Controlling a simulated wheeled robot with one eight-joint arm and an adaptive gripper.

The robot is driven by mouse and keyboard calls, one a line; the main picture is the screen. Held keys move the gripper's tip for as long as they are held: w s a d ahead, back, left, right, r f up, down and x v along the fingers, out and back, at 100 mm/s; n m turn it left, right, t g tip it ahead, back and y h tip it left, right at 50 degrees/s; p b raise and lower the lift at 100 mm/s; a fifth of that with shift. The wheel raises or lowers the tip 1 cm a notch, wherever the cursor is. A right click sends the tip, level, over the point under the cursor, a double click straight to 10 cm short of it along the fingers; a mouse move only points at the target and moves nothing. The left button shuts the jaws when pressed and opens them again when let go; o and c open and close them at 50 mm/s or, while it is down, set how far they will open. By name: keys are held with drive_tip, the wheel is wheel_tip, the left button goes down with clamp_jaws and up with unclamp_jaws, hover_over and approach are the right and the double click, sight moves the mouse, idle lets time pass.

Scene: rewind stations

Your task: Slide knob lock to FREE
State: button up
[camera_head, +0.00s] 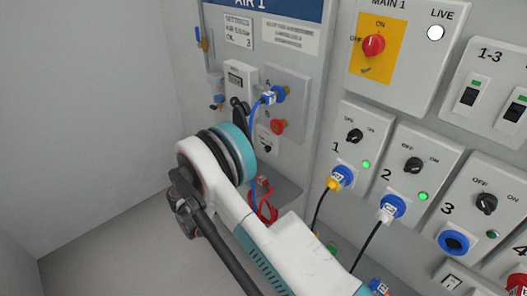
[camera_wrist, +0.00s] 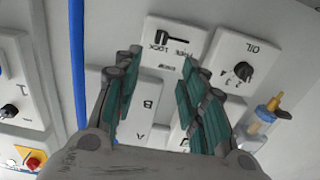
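A small white lock plate (camera_wrist: 174,43) shows upside down at the top middle of the wrist view, marked LOCK and apparently FREE. A dark slot with a small dark slider knob (camera_wrist: 187,42) runs across it; the knob seems to be at the slot's right end in this view, though it is small and blurred. My gripper (camera_wrist: 163,57) is open, its teal-padded fingers on either side below the plate, with nothing between them. In the head view my gripper (camera_head: 240,110) is mostly hidden behind my wrist, near the AIR 1 panel. The lock plate cannot be made out there.
An OIL dial plate (camera_wrist: 240,62) and an amber-capped fitting (camera_wrist: 262,117) lie to the right in the wrist view. A blue hose (camera_wrist: 77,65) runs down the left. In the head view, blue (camera_head: 279,92) and red (camera_head: 278,126) connectors sit beside my gripper; switch boxes fill the right.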

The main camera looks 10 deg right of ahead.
sight(265, 148)
drive_tip(key=b+x, duration=0.3)
drive_tip(key=x, duration=0.8)
drive_tip(key=shift+w+d, duration=0.15)
drive_tip(key=shift+d, duration=0.1)
clamp_jaws()
